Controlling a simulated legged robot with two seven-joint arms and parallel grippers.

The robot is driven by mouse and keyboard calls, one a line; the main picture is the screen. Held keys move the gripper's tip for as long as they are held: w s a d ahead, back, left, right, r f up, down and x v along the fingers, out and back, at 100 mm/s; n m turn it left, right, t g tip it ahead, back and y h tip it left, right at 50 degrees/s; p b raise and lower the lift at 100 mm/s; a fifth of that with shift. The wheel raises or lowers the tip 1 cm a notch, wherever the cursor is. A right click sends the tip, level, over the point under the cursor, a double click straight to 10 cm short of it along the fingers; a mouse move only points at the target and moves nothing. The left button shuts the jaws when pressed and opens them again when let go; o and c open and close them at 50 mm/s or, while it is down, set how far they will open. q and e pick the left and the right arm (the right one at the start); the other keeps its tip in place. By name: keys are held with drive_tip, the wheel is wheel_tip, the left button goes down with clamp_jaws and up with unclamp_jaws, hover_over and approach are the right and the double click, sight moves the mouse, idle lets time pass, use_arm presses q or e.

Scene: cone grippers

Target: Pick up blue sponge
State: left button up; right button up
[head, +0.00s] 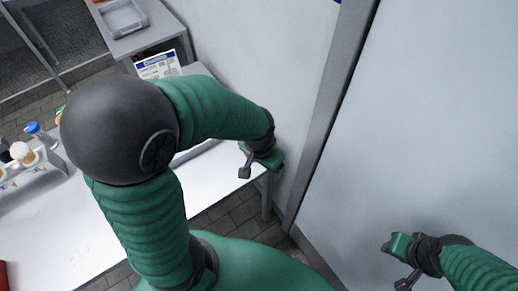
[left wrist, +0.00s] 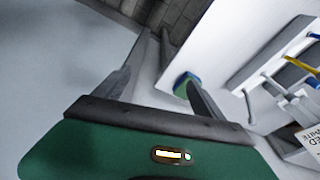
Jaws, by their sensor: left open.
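The sponge (left wrist: 183,82) shows in the left wrist view as a small blue and green block at the edge of a white tabletop. The right-hand finger partly covers it. I cannot make it out in the head view, where my arm hides part of the table. My left gripper (left wrist: 166,62) is open and empty, its fingers wide apart, with the sponge beyond them. In the head view the left gripper (head: 258,168) is by the table's right end. My right gripper (head: 394,264) is at the lower right, apart from the table; its jaw opening is unclear.
The white table (head: 60,235) runs along the left, with a caddy of bottles (head: 30,170) on it. A grey wall panel (head: 440,120) and its post (head: 325,130) stand close on the right. A side table with a grey tray (head: 122,18) is at the back.

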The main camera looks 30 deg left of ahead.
use_arm(q)
drive_tip(key=w+a+m+g+p, duration=0.2)
drive_tip(key=w+a+m, duration=0.1)
drive_tip(key=w+a, duration=0.85)
drive_tip(key=f, duration=0.7)
drive_tip(key=w+f, duration=0.1)
drive_tip(key=f, duration=0.3)
drive_tip(key=shift+d+f, duration=0.15)
drive_tip(key=shift+d, duration=0.15)
drive_tip(key=f, duration=0.3)
drive_tip(key=f+p, duration=0.1)
drive_tip(key=shift+d+f, duration=0.25)
drive_tip(key=shift+f, duration=0.5)
drive_tip(key=shift+r, duration=0.1)
drive_tip(key=c, duration=1.5)
drive_tip(key=shift+r, duration=0.2)
drive_tip(key=shift+c, duration=0.2)
wheel_tip(320, 180, up, 3)
drive_tip(key=shift+r+b, duration=0.1)
drive_tip(key=shift+b, duration=0.35)
drive_tip(key=s+d+b, duration=0.1)
drive_tip(key=s+d, duration=0.3)
drive_tip(key=s, duration=0.3)
drive_tip(key=s+d+r+b, duration=0.1)
drive_tip(key=s+d, duration=0.3)
drive_tip(key=s, duration=0.2)
drive_tip(key=shift+s+d+r, duration=0.15)
drive_tip(key=shift+s+r, duration=0.05)
drive_tip(key=shift+s, duration=0.2)
